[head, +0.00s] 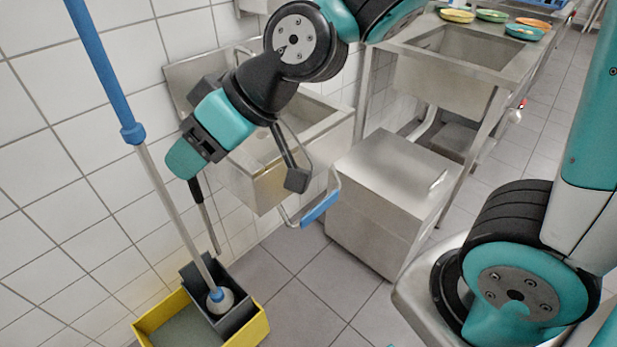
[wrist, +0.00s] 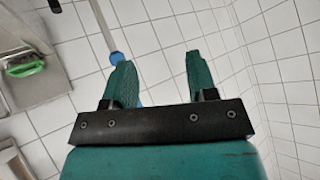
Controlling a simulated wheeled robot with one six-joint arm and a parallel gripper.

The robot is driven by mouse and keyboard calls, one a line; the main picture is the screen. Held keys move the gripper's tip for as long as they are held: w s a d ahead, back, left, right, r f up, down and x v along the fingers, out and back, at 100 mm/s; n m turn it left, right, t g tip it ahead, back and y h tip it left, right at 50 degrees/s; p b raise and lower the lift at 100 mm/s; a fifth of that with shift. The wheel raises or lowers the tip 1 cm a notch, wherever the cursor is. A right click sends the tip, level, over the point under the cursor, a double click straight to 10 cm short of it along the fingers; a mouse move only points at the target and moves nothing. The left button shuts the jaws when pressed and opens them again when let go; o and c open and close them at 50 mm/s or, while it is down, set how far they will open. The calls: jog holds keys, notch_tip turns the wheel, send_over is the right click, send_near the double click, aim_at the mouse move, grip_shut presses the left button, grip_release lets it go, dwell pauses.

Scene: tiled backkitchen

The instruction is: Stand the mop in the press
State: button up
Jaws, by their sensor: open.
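The mop has a blue upper handle (head: 104,75), a bare metal lower pole and a pale head (head: 220,301). It stands slightly tilted, its head within the dark grey press (head: 240,314) on the yellow bucket (head: 262,328). My gripper (head: 183,163) is open and empty, to the right of the pole in the head view and well above the bucket. In the wrist view my gripper's fingers (wrist: 158,72) are spread; the metal pole (wrist: 100,24) and blue collar (wrist: 116,57) pass partly behind the left finger. The pole does not look gripped.
A steel sink (head: 255,180) stands on the wall behind my arm. A steel cabinet (head: 385,195) is to the right, with a blue-gripped bar (head: 320,208) beside it. A black-gripped lever (head: 204,215) rises by the press. Tiled floor (head: 310,285) is clear right of the bucket.

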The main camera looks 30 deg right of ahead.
jog(key=s+d+m+g+h, duration=0.1)
jog(key=s+d+g+h, duration=0.3)
jog(key=s+d, duration=0.4)
jog(key=s, duration=0.3)
jog(key=shift+s+d+m, duration=0.3)
jog(key=shift+s+d, duration=0.05)
jog(key=shift+s, duration=0.05)
jog(key=shift+f, duration=0.1)
